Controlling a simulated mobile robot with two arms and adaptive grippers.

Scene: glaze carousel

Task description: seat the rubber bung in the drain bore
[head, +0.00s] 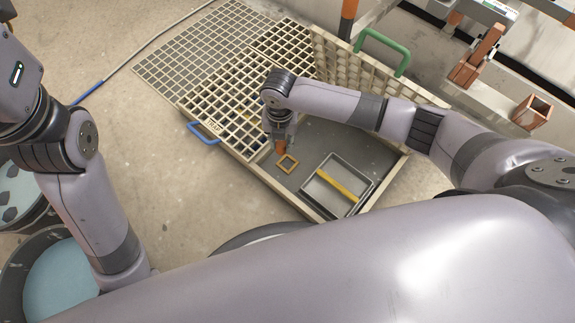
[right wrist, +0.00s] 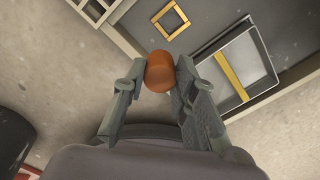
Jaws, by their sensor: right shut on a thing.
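The rubber bung (head: 280,147) is orange-brown. My right gripper (head: 280,140) is shut on it and points down over the grey floor of the open-topped bay. In the right wrist view the bung (right wrist: 160,73) sits between the two fingertips (right wrist: 160,75), its rounded face showing. A small orange-yellow square frame (head: 287,163) lies on the bay floor just beside and below the bung; it also shows in the right wrist view (right wrist: 171,19). Its inside looks dark grey, and I cannot make out a bore there. The bung appears apart from the frame. My left gripper is out of view.
A grey rectangular tray (head: 361,196) with a yellow bar (head: 338,185) stands right of the frame. A cream grating (head: 215,100) with a blue handle (head: 204,133) lies left; an upright grating with a green handle (head: 383,46) stands behind. Buckets stand at lower left.

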